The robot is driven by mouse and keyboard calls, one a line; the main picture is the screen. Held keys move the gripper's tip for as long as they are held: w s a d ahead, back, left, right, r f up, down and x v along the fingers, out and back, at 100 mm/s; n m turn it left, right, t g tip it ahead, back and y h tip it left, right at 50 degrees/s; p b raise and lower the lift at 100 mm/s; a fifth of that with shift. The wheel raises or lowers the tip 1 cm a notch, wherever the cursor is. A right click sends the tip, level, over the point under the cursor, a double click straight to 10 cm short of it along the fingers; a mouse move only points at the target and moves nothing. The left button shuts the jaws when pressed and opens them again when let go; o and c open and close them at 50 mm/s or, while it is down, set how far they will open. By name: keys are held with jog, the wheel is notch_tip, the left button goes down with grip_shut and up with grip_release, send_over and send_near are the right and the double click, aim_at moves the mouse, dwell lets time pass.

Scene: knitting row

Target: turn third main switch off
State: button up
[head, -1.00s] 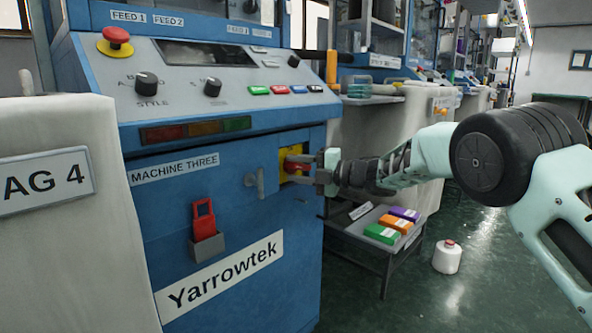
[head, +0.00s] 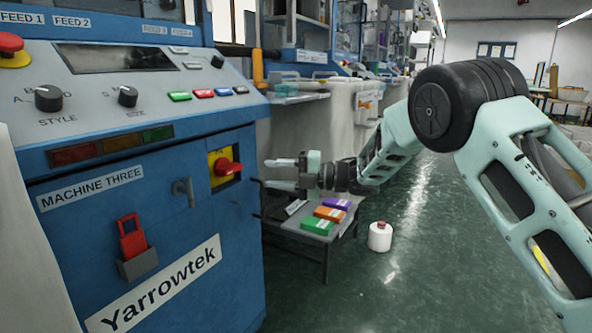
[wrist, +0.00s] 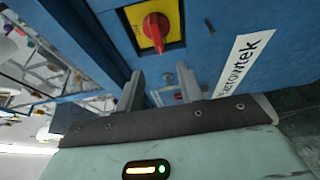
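The main switch (head: 229,168) is a red rotary handle on a yellow plate, on the blue front of the machine labelled MACHINE THREE (head: 92,188). In the head view the handle points to the right, roughly level. In the wrist view the red handle (wrist: 155,32) shows ahead of the fingers. My gripper (head: 275,173) is to the right of the switch, clear of it. Its two fingers are apart with nothing between them; they also show in the wrist view (wrist: 160,88).
A low table (head: 282,225) with coloured boxes stands under my gripper.

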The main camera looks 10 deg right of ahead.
jog(key=v, duration=0.5)
jog(key=shift+w+p, duration=0.1)
jog(key=shift+p, duration=0.25)
jog(key=s+a+r+m+t+h, duration=0.1)
jog(key=s+a+m+t+h, duration=0.2)
jog(key=m, duration=0.5)
jog(key=s+r+m+t+h, duration=0.1)
jog(key=s+m+t+h, duration=0.2)
jog(key=m+h, duration=0.35)
jog(key=s+d+f+m+g+h, duration=0.2)
jog(key=s+f+m+g, duration=0.15)
jog(key=s, duration=0.95)
jog(key=s+d+f+m+g+h, duration=0.3)
jog(key=s+m+g, duration=0.1)
jog(key=s, duration=0.9)
jog(key=s+d+f+m+g+h, duration=0.2)
jog(key=s+f+m+g, duration=0.15)
jog(key=s, duration=0.95)
notch_tip(320, 180, up, 36)
jog(key=p, duration=3.5)
jog(key=shift+w+f+p, duration=0.15)
jog(key=shift+w+p, duration=0.05)
jog(key=shift+p, duration=0.1)
jog(key=shift+d, duration=0.1)
